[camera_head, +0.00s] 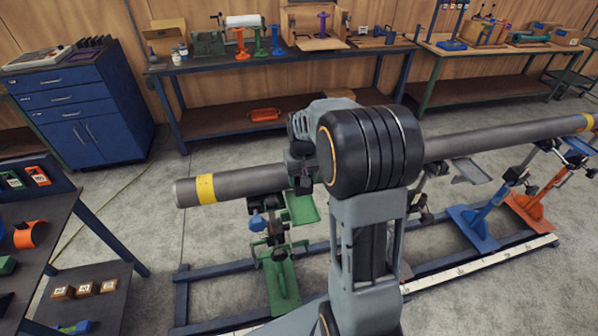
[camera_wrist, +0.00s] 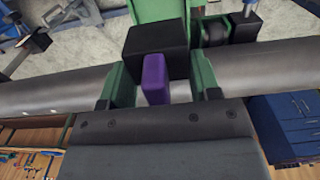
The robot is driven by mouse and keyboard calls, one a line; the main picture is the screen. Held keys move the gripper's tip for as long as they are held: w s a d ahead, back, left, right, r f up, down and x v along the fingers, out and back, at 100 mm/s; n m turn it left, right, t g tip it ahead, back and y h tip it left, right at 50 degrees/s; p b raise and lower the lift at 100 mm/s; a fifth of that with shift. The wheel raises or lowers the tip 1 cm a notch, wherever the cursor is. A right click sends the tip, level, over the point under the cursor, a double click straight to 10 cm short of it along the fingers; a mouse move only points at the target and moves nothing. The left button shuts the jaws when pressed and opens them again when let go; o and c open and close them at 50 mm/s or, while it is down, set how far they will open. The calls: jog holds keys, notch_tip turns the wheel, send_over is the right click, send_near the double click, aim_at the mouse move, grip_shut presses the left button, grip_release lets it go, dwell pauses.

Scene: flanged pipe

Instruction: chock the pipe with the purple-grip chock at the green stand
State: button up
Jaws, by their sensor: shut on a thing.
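The grey pipe (camera_head: 245,183) with yellow bands lies across several stands; it also crosses the wrist view (camera_wrist: 45,92). The green stand (camera_head: 281,280) is under the pipe's left part, and a green part of it (camera_wrist: 158,10) shows at the top of the wrist view. The chock, a black block (camera_wrist: 155,48) with a purple grip (camera_wrist: 155,80), is in front of my gripper (camera_wrist: 160,88). My gripper is shut on the chock. Whether the chock touches the pipe is unclear. In the head view my arm hides most of the gripper and chock.
A blue stand (camera_head: 474,228) and an orange stand (camera_head: 533,206) bear the pipe's right part. A dark floor frame (camera_head: 215,268) runs beneath. A shelf table (camera_head: 45,215) stands at left, a blue cabinet (camera_head: 80,110) behind it. Workbenches (camera_head: 290,58) line the wall.

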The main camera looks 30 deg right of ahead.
jog(key=shift+f+b, duration=3.2)
jog(key=shift+f, duration=1.1)
jog(key=shift+w+d, duration=0.2)
jog(key=shift+w, duration=1.05)
jog(key=o, duration=1.1)
jog(key=shift+f, duration=0.1)
jog(key=shift+p, duration=0.35)
jog(key=shift+s+a+r+p, duration=0.15)
jog(key=shift+r+p, duration=0.65)
jog(key=shift+r, duration=0.4)
jog(key=shift+s+d+r+p, duration=0.1)
jog(key=shift+s+r+p, duration=0.1)
jog(key=shift+r+p, duration=0.8)
jog(key=shift+s+a+r+p, duration=0.15)
jog(key=shift+r+p, duration=0.45)
jog(key=shift+r, duration=0.75)
jog(key=shift+d, duration=0.1)
